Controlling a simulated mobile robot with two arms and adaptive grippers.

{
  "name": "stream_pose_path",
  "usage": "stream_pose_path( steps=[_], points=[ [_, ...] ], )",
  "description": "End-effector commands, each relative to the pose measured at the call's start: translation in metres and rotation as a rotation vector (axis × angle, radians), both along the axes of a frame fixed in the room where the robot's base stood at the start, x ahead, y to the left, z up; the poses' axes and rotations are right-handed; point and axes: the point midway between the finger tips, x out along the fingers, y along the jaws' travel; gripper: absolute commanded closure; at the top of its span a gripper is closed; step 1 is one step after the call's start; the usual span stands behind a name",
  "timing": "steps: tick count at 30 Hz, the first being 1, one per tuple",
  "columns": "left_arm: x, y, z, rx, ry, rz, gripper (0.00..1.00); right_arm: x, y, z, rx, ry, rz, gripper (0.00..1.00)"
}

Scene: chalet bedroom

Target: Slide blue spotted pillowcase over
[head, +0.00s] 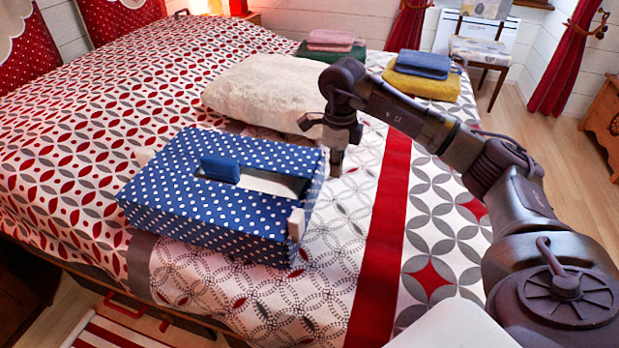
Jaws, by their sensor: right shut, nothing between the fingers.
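The blue spotted pillowcase (165,185) lies on the bed as a boxy, flat shape with white dots. My right gripper (336,158) is shut and empty, pointing down just right of the pillowcase's back right corner. Whether it touches the pillowcase is unclear. My left gripper is out of view.
The bed (90,100) has a red, grey and white patterned cover. Folded pink and green towels (335,42) and blue and yellow towels (422,75) lie at its far side. A chair (480,50) stands beyond. Open cover lies in front of the pillowcase.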

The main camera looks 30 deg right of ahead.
Motion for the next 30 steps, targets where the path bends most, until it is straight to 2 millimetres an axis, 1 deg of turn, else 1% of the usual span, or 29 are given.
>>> stream_pose_path(
  steps=[5, 8, 15, 17, 21, 24, 30],
  points=[
    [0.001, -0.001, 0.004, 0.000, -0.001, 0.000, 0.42, -0.001, 0.000, -0.019, -0.001, 0.007, 0.000, 1.00],
    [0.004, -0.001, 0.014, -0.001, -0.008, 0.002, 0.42, -0.002, 0.000, -0.038, -0.001, 0.007, 0.001, 1.00],
    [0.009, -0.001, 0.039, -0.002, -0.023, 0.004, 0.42, -0.002, 0.001, -0.091, 0.001, 0.006, 0.000, 1.00],
    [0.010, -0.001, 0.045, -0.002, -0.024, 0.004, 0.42, -0.002, 0.000, -0.102, 0.001, 0.004, 0.000, 1.00],
    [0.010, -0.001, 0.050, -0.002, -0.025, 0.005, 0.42, 0.018, 0.015, -0.100, 0.003, -0.001, 0.003, 1.00],
    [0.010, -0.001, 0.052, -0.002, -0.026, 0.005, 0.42, 0.026, 0.020, -0.100, 0.002, 0.000, 0.002, 1.00],
    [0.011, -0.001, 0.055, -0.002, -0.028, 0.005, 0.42, 0.032, 0.024, -0.100, 0.001, 0.001, 0.001, 1.00]
  ],
)
